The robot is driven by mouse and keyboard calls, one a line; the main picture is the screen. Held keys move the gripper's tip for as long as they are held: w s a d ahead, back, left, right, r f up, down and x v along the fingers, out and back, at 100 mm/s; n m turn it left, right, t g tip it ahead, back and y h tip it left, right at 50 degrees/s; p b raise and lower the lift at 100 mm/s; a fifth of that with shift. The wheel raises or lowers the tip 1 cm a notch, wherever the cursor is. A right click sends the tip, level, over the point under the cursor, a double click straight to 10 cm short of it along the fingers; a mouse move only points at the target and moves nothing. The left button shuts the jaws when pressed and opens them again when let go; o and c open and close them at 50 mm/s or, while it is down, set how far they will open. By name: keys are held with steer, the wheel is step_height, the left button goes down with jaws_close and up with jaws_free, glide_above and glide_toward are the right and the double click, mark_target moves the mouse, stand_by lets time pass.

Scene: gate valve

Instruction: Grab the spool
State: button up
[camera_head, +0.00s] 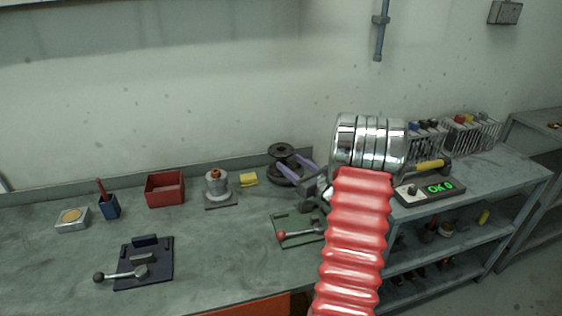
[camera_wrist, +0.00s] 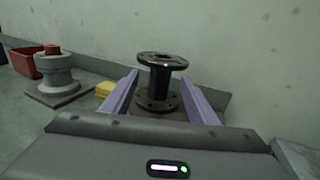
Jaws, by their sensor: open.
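The spool (camera_head: 281,153) is a dark flanged piece standing upright at the back of the bench, near the wall. In the wrist view the spool (camera_wrist: 160,79) stands between the two purple fingers of my gripper (camera_wrist: 160,92), which are open. The fingers lie on either side of it, and its lower flange reaches close to both. I cannot tell whether they touch it. In the head view my gripper (camera_head: 302,168) reaches in from the right at the spool's lower part. My red arm sleeve and chrome wrist hide the bench just right of it.
A grey flanged piece (camera_head: 217,184) on a plate, a yellow block (camera_head: 248,180) and a red bin (camera_head: 165,188) stand left of the spool. A lever fixture (camera_head: 293,232) lies in front. A display box (camera_head: 430,189) stands right. The bench's left front is clear around a dark fixture (camera_head: 143,263).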

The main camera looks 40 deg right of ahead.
mark_target(281, 160)
steer(key=w, duration=0.3)
steer(key=w+d, duration=0.1)
steer(key=shift+w+f, duration=0.15)
steer(key=shift+w, duration=0.25)
steer(key=shift+c, duration=0.3)
jaws_close()
stand_by(0.3)
steer(key=shift+s, duration=0.1)
stand_by(0.6)
